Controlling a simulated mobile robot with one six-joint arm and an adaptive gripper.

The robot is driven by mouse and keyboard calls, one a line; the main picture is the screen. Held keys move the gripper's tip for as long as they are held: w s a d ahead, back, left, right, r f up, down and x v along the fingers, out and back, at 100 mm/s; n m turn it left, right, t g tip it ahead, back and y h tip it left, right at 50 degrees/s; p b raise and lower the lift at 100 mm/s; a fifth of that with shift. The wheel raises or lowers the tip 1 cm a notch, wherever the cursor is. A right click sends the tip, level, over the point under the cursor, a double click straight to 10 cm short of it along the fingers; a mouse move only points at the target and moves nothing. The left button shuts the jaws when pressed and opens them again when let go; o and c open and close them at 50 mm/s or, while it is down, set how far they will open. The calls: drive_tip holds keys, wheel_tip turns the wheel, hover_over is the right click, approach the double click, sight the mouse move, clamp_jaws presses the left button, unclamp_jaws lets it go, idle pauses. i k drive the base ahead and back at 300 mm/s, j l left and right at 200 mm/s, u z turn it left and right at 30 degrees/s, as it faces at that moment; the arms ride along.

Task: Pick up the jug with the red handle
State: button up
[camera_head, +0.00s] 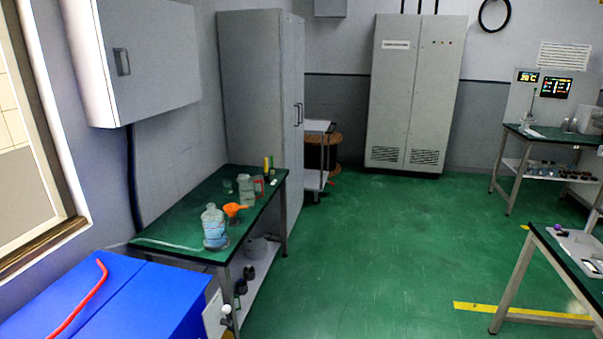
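A small clear vessel with a red part (259,186) stands near the far right end of the green-topped table (172,222). It is too small to tell whether the red part is a handle. A larger clear bottle (215,229) stands at the table's near right edge. An orange funnel-like item (235,209) is just behind it. Another clear container (245,189) stands beside the red-marked vessel. My gripper is not in view.
A blue box-like body (150,300) with a curved red bar (84,305) fills the lower left. Containers sit on the table's lower shelf. A trolley (316,160) stands behind the table. Another table (575,250) is at right. Green floor (390,250) between is clear.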

sight(246, 186)
drive_tip(key=i+l, duration=0.1)
drive_tip(key=i, duration=1.9)
drive_tip(key=i+j+u, duration=0.2)
drive_tip(key=i+u, duration=0.8)
drive_tip(key=i+l+u, duration=0.15)
drive_tip(key=i+u, duration=0.35)
drive_tip(key=i+l+u, duration=0.35)
drive_tip(key=u, duration=0.15)
drive_tip(key=i, duration=0.1)
